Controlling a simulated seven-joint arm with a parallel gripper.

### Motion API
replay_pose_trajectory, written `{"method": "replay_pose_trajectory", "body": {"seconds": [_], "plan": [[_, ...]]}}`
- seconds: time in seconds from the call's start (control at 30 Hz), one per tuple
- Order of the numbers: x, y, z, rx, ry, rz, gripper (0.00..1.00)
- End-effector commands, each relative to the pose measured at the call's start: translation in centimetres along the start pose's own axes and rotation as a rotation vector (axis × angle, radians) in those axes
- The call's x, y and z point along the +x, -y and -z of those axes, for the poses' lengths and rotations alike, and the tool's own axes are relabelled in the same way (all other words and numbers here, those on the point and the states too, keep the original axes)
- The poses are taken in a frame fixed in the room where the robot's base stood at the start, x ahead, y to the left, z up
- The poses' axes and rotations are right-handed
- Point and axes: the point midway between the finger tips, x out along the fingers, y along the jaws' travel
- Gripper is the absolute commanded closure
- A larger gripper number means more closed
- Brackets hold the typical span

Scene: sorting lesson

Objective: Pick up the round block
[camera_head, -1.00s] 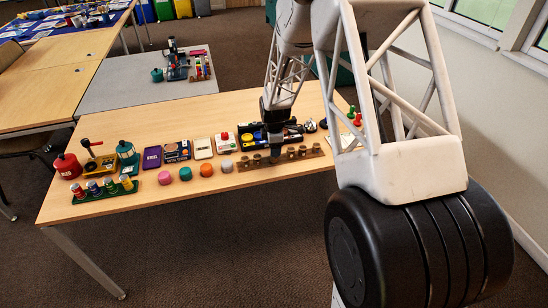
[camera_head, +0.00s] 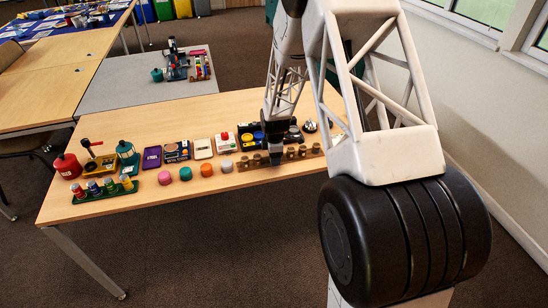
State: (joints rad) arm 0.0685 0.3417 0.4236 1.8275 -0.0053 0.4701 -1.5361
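Several small round blocks stand in a row near the front edge of the wooden table: a pink one (camera_head: 165,178), a teal one (camera_head: 186,173), an orange one (camera_head: 206,170) and a grey one (camera_head: 227,166).
Behind the row lie a purple case (camera_head: 152,157), a cream box (camera_head: 202,148), a red-buttoned box (camera_head: 225,143) and a dark tray (camera_head: 250,135). At left stand a red canister (camera_head: 68,166), a teal lantern (camera_head: 128,157) and a green can rack (camera_head: 104,190). The table's front strip is bare.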

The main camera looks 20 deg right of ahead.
Motion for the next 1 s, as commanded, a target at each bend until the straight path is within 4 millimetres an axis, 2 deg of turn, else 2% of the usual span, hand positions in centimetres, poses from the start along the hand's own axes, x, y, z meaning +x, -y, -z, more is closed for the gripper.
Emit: {"method": "replay_pose_trajectory", "body": {"seconds": [0.5,0.83,1.0], "plan": [[-0.03,0.00,0.00,0.000,0.000,0.000,0.34],[-0.03,0.00,0.00,0.000,0.000,0.000,0.85],[-0.04,-0.01,0.00,0.000,0.000,0.000,0.87]]}}
